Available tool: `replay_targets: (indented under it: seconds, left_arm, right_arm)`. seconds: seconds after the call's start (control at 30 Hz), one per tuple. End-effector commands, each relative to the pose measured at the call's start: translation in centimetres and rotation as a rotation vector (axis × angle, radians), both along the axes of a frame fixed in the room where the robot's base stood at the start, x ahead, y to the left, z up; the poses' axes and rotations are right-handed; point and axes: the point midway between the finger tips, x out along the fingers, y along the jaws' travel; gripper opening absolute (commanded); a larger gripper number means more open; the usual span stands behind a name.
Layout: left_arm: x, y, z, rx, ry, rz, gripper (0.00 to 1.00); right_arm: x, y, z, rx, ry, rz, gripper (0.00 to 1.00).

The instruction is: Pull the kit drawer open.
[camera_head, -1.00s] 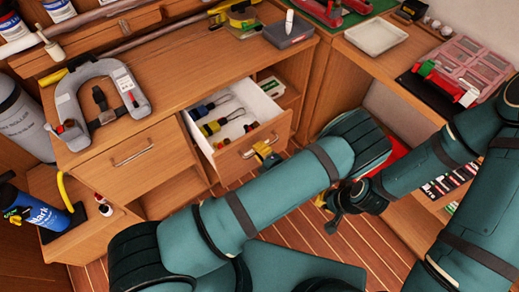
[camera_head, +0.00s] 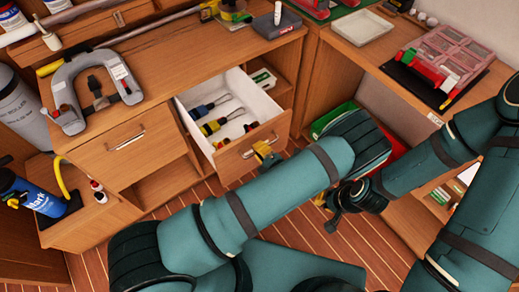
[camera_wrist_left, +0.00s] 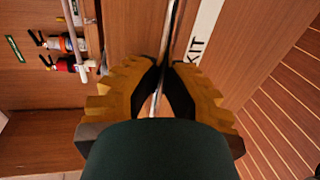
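The kit drawer (camera_head: 252,152) stands pulled out of the wooden bench, its white inside showing several tools with dark and yellow handles. In the left wrist view a white label reading KIT (camera_wrist_left: 200,42) is on its front. My left gripper (camera_head: 264,150) is at the drawer front. In the left wrist view its yellow fingers (camera_wrist_left: 160,75) are closed around the thin metal drawer handle (camera_wrist_left: 172,30).
A closed drawer (camera_head: 127,150) sits left of the kit drawer. A grey clamp (camera_head: 66,98) lies on the bench top. Wooden floor (camera_head: 180,212) is open in front.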

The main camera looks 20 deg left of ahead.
Motion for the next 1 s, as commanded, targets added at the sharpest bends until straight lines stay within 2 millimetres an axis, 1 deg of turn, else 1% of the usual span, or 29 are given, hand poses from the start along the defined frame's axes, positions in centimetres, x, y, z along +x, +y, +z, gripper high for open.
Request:
replay_targets:
  seconds: [0.03, 0.07, 0.1, 0.13, 0.43, 0.57, 0.73, 0.77, 0.8, 0.83, 0.9, 1.0]
  left_arm:
    - [-0.1, 0.1, -0.1, 0.000, 0.002, 0.003, 0.13]
    - [-0.1, 0.1, -0.1, -0.001, 0.002, 0.003, 0.24]
    - [-0.1, 0.1, -0.1, 0.000, 0.002, 0.002, 0.38]
    - [-0.1, 0.1, -0.1, 0.000, 0.002, 0.002, 0.41]
    - [0.0, 0.0, 0.1, -0.001, 0.001, 0.001, 0.41]
    - [0.0, 0.0, 1.0, -0.001, -0.001, 0.000, 0.41]
    - [0.0, 0.0, 3.9, -0.002, -0.002, 0.001, 0.41]
    - [0.1, 0.0, 4.6, -0.002, -0.004, 0.001, 0.46]
    - [0.0, 0.0, 5.4, 0.000, -0.005, 0.001, 0.53]
    - [0.1, 0.0, 5.9, 0.000, -0.006, 0.001, 0.55]
    - [0.1, 0.1, 7.1, 0.001, -0.005, 0.002, 0.41]
    - [0.0, 0.1, 8.5, 0.000, -0.003, 0.002, 0.41]
  right_arm:
    - [0.0, 0.0, 0.0, 0.000, 0.000, 0.000, 0.00]
    - [0.0, 0.0, 0.0, 0.000, 0.000, 0.000, 0.00]
    - [0.0, 0.0, 0.0, 0.000, 0.000, 0.000, 0.00]
    - [0.0, 0.0, 0.0, 0.000, 0.000, 0.000, 0.00]
    - [0.0, 0.0, 0.0, 0.000, 0.000, 0.000, 0.00]
    - [0.0, 0.0, 0.0, 0.000, 0.000, 0.000, 0.00]
    - [0.0, 0.0, 0.0, 0.000, 0.000, 0.000, 0.00]
    - [0.0, 0.0, 0.0, 0.000, 0.000, 0.000, 0.00]
    - [0.0, 0.0, 0.0, 0.000, 0.000, 0.000, 0.00]
    - [0.0, 0.0, 0.0, 0.000, 0.000, 0.000, 0.00]
    - [0.0, 0.0, 0.0, 0.000, 0.000, 0.000, 0.00]
    - [0.0, 0.0, 0.0, 0.000, 0.000, 0.000, 0.00]
